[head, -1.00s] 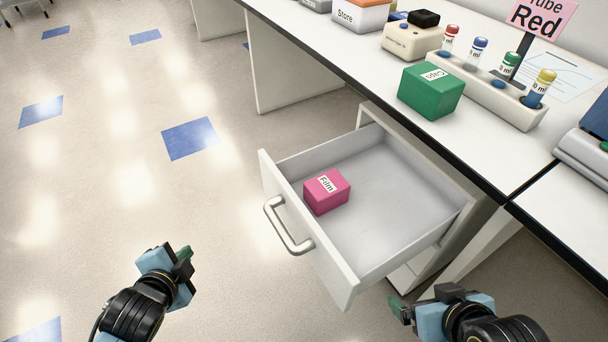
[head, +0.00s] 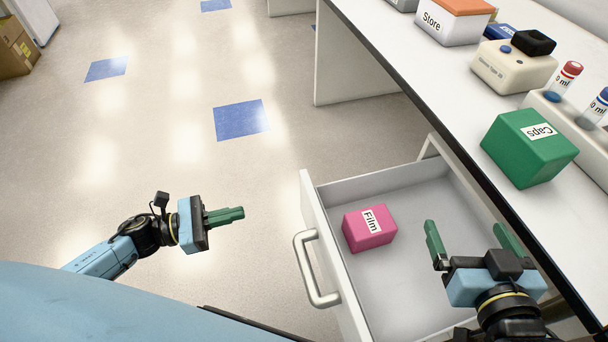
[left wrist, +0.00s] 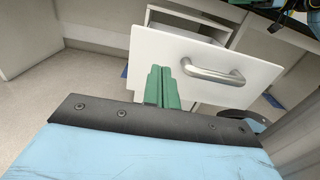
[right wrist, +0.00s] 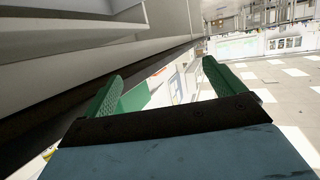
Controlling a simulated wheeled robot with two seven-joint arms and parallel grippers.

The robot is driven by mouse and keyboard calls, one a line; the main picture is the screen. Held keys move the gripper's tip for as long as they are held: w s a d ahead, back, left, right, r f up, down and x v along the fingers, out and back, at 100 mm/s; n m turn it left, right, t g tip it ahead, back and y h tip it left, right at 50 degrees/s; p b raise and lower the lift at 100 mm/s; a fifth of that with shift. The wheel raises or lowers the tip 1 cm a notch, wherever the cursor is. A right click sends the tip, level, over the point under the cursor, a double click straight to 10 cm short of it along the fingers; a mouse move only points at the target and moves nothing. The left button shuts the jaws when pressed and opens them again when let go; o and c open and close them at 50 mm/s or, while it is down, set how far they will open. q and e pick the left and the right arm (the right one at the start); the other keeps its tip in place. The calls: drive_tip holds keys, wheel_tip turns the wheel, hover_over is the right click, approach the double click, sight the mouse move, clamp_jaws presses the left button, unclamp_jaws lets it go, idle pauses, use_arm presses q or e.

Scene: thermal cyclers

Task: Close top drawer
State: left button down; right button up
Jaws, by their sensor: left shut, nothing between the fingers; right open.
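The top drawer (head: 410,190) is pulled out from under the bench in the head view, with a pink box labelled Film (head: 369,229) inside. Its front panel carries a silver handle (head: 311,270); the handle also shows in the left wrist view (left wrist: 213,74). My left gripper (head: 242,214) is shut and empty, to the left of the drawer front and apart from it. Its green fingers point toward the front panel (left wrist: 190,48). My right gripper (head: 470,235) is open and empty, over the right part of the drawer in the head view. It touches nothing that I can see.
The white bench top (head: 425,75) holds a green Caps box (head: 528,150), a Store box (head: 450,25), a beige device (head: 512,68) and tubes in a rack. Its dark edge runs close to my right gripper. The floor (head: 200,170) left of the drawer is clear.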

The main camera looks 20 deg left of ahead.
sight(308, 197)
use_arm(q)
drive_tip(key=b+x, duration=0.2)
drive_tip(key=x, duration=1)
drive_tip(key=shift+d, duration=0.25)
drive_tip(key=shift+w+d+b, duration=0.3)
drive_tip(key=shift+w+d, duration=0.05)
drive_tip(key=shift+d, duration=0.2)
use_arm(e)
wheel_tip(308, 197, up, 10)
drive_tip(key=a+t+y, duration=0.2)
drive_tip(key=t, duration=0.5)
drive_tip(key=shift+s+r, duration=0.2)
